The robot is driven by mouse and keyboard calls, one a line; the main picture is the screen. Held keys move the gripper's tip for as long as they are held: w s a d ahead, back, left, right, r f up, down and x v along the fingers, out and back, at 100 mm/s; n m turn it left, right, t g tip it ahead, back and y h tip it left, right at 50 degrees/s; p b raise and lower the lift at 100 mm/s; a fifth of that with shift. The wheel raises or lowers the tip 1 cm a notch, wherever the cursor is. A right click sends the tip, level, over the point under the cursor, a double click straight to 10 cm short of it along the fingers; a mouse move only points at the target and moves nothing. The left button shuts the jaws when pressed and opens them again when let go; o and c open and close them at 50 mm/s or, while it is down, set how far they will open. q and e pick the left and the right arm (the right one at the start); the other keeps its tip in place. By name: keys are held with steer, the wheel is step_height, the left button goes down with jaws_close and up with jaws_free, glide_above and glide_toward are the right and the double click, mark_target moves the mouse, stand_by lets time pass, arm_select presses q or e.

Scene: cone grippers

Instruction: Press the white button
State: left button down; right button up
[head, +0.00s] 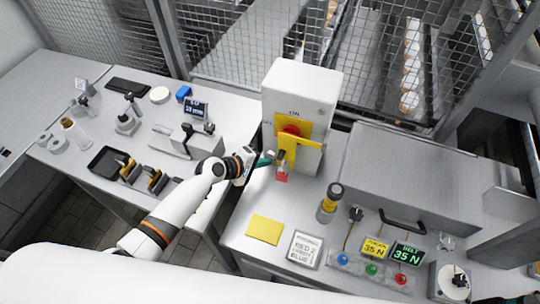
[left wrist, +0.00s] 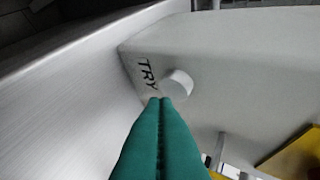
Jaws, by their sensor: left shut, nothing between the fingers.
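The white button (left wrist: 178,82) is a short round white knob on a pale face of a box, right of the black letters "TRY" (left wrist: 146,74). The white box (head: 302,88) with a yellow plate and red knob stands on the bench in the head view; the button cannot be made out there. My left gripper (head: 269,158) is at the left side of this box. Its green fingers (left wrist: 163,101) are shut together and empty. Their tips overlap the button's lower left edge in the wrist view; I cannot tell whether they touch it. My right gripper is not in view.
A yellow handle (head: 296,145) and a red padlock (head: 281,175) are close right of the gripper. A grey case (head: 410,175) stands to the right. A yellow sheet (head: 265,229) lies in front. Wire mesh fencing (head: 250,40) runs behind the benches.

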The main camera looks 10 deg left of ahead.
arm_select(q)
steer(key=shift+w+d, duration=0.15)
steer(key=shift+w, duration=0.45)
stand_by(0.7)
steer(key=shift+s, duration=0.15)
stand_by(0.3)
steer(key=shift+s+a, duration=0.2)
steer(key=shift+s, duration=0.55)
steer(key=shift+s+a+p, duration=0.1)
steer(key=shift+s+p, duration=0.35)
steer(key=shift+p, duration=0.1)
steer(key=s, duration=0.1)
steer(key=s+p, duration=0.1)
steer(key=s, duration=0.1)
steer(key=shift+s+a+r, duration=0.1)
steer(key=shift+s+a, duration=0.1)
steer(key=shift+a, duration=0.15)
steer(key=shift+s, duration=0.25)
steer(key=shift+s, duration=0.1)
